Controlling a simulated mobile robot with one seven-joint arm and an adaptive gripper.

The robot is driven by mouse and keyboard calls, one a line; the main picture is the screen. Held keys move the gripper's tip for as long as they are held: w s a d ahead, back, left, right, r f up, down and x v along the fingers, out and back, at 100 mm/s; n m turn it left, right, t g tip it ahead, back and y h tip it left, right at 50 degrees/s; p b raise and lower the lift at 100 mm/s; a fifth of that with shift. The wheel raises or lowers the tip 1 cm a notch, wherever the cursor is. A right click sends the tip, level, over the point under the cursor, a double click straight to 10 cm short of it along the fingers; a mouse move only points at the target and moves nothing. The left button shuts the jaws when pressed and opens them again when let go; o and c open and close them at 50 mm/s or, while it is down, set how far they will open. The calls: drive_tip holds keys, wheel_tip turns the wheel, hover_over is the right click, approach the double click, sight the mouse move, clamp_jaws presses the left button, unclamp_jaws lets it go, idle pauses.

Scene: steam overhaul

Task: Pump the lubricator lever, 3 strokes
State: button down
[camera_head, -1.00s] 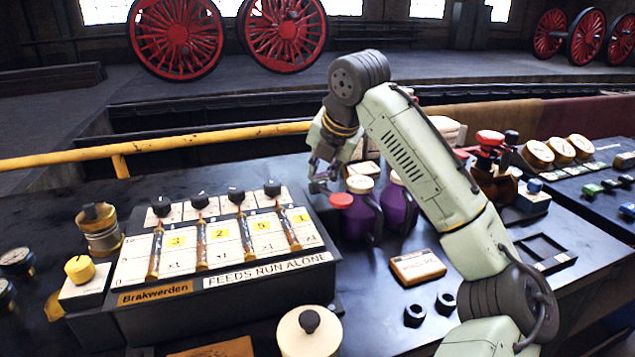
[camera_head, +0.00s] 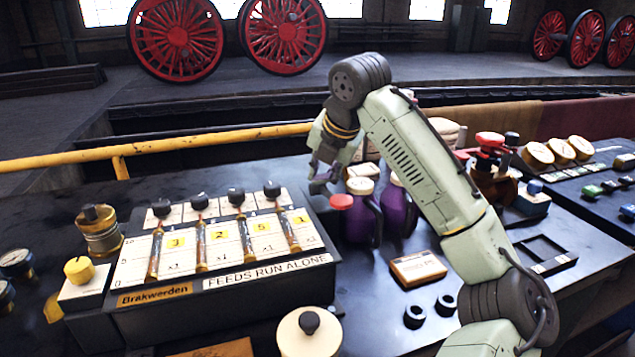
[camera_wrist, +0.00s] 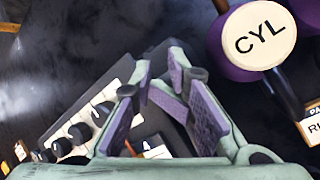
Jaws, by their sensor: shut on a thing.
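The lubricator (camera_head: 215,285) is a dark box with several sight glasses, black knobs and a plate reading FEEDS RUN ALONE. My gripper (camera_head: 320,185) is just past its back right corner, pointing down. In the wrist view the lubricator's knobs (camera_wrist: 80,132) are left of the fingers.
A red round top (camera_head: 341,201) is close below my gripper. Purple cans (camera_head: 358,222) stand just right; one white cap reads CYL (camera_wrist: 260,37). A lidded pot (camera_head: 309,335) stands in front. A label block (camera_head: 418,267) and two dark nuts lie on the bench, right.

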drive_tip(key=shift+w+a+r+p, duration=0.1)
drive_tip(key=shift+w+r+p, duration=0.25)
drive_tip(key=shift+p, duration=0.4)
drive_tip(key=shift+w+a+r+p, duration=0.1)
drive_tip(key=shift+r+p, duration=0.35)
drive_tip(key=shift+p, duration=0.25)
drive_tip(key=shift+r, duration=0.15)
drive_tip(key=shift+w+a+r+p, duration=0.1)
drive_tip(key=shift+w+r+p, duration=0.15)
drive_tip(key=shift+r+p, duration=0.55)
drive_tip(key=shift+w+r+p, duration=0.2)
drive_tip(key=shift+r+p, duration=0.55)
drive_tip(key=shift+w+a+r+p, duration=0.1)
drive_tip(key=shift+w+r+p, duration=0.15)
drive_tip(key=shift+r+p, duration=0.55)
